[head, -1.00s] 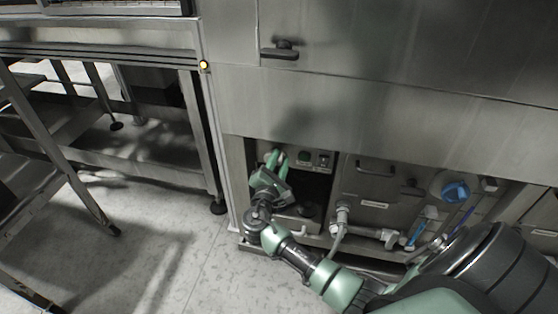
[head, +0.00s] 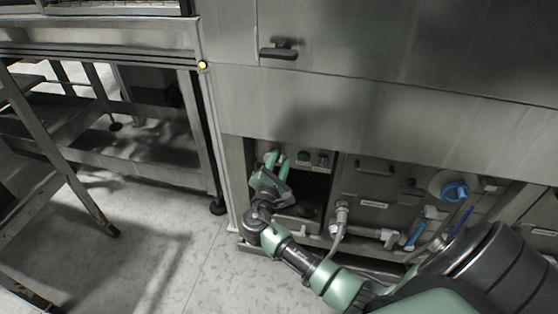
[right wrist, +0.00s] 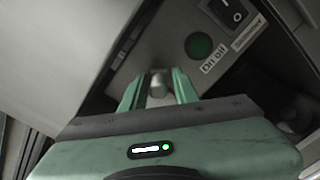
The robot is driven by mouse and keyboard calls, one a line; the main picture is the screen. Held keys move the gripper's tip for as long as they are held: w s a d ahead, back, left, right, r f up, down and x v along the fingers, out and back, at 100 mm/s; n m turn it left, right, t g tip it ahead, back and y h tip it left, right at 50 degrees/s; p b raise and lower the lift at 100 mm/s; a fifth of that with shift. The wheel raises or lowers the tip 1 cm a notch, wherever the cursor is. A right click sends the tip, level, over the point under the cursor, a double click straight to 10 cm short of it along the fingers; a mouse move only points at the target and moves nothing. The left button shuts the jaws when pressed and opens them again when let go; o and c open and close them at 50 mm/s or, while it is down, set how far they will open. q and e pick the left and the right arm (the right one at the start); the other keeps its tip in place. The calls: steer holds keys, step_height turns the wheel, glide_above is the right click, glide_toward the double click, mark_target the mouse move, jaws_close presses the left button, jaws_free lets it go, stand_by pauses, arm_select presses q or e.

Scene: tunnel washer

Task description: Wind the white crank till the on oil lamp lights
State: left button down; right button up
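My right gripper (head: 275,162) reaches into the low recess at the left of the machine. In the right wrist view its two green fingers (right wrist: 159,84) stand close on either side of a pale grey-white knob, which looks like the white crank's handle (right wrist: 157,86). It appears shut on this handle; the rest of the crank is hidden. The on oil lamp (right wrist: 199,46) is a dark green, unlit round lens beside its "On oil" label (right wrist: 213,60). The lamp also shows small in the head view (head: 303,156). My left gripper is not in view.
A black rocker switch (right wrist: 231,13) sits beside the lamp. Right of the recess are a grey drawer front (head: 372,185), pipes (head: 370,232) and a blue knob (head: 455,191). A metal ladder (head: 62,165) stands at left. The floor between is clear.

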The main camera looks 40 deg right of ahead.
steer(key=shift+o, duration=0.7)
steer(key=shift+s+d+f, duration=0.1)
steer(key=shift+s+f, duration=0.1)
steer(key=shift+f, duration=0.15)
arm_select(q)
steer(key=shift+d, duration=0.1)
arm_select(e)
steer(key=shift+w+r, duration=0.1)
steer(key=shift+r, duration=0.05)
steer(key=shift+s+a, duration=0.25)
steer(key=shift+a, duration=0.25)
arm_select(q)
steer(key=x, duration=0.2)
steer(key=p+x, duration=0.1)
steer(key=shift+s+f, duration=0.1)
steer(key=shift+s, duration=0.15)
arm_select(e)
steer(key=v, duration=0.6)
steer(key=shift+s+a, duration=0.25)
steer(key=shift+s, duration=0.05)
